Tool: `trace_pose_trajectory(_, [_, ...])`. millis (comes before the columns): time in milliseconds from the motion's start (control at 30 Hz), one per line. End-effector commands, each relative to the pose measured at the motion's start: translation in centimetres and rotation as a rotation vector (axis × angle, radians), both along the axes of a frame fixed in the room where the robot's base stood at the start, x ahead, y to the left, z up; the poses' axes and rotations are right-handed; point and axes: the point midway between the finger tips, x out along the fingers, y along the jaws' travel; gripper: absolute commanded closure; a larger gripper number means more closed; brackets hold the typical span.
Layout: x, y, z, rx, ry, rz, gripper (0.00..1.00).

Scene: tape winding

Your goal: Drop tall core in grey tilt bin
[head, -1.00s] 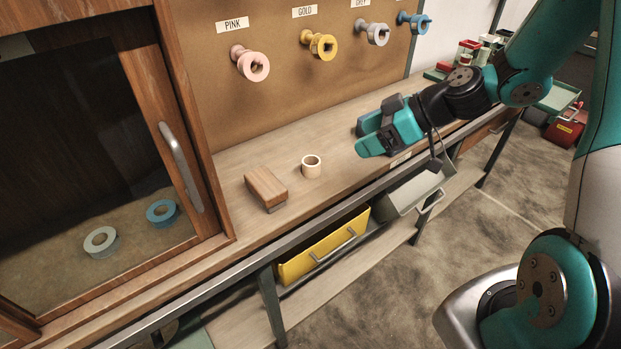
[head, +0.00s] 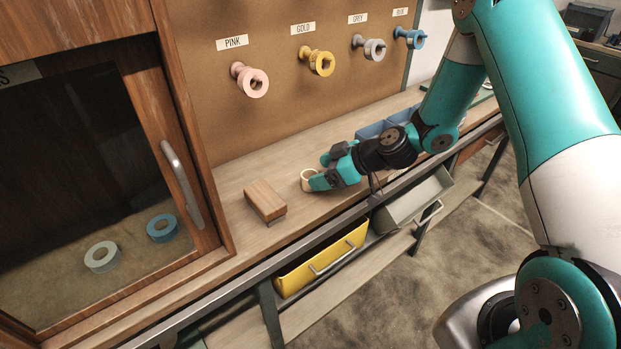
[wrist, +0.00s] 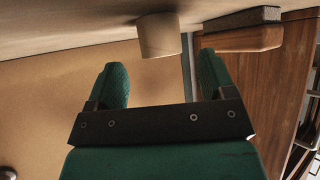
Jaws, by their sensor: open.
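The tall core (head: 308,179) is a short, cream-coloured hollow cylinder standing upright on the wooden bench. In the wrist view the core (wrist: 159,36) shows just beyond my fingertips, roughly between them. My gripper (head: 316,172) is open and low over the bench, with its fingers at the core's right side. In the wrist view my gripper (wrist: 164,80) has its two green fingers apart, with nothing held. The grey tilt bin (head: 418,200) hangs tilted open under the bench's front edge, right of the yellow bin. Part of the core is hidden by a finger in the head view.
A wooden block (head: 265,201) stands left of the core, and also shows in the wrist view (wrist: 232,36). A yellow bin (head: 322,258) is open below the bench edge. Blue trays (head: 385,126) lie behind my arm. A glass-fronted cabinet (head: 90,170) stands left.

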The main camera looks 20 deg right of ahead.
Motion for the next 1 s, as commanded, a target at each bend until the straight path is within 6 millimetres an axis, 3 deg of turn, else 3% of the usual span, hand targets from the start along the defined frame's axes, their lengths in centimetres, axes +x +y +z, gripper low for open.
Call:
trace_pose_trajectory(200, [1.5, 2.3, -1.9, -0.001, 0.001, 0.004, 0.24])
trace_pose_trajectory(533, [2.0, 2.8, -2.4, 0.0, 0.0, 0.001, 0.24])
trace_pose_trajectory(767, [2.0, 2.8, -2.4, -0.001, 0.0, 0.001, 0.76])
trace_pose_trajectory(1000, [1.9, 2.7, -2.4, 0.0, 0.0, 0.001, 0.8])
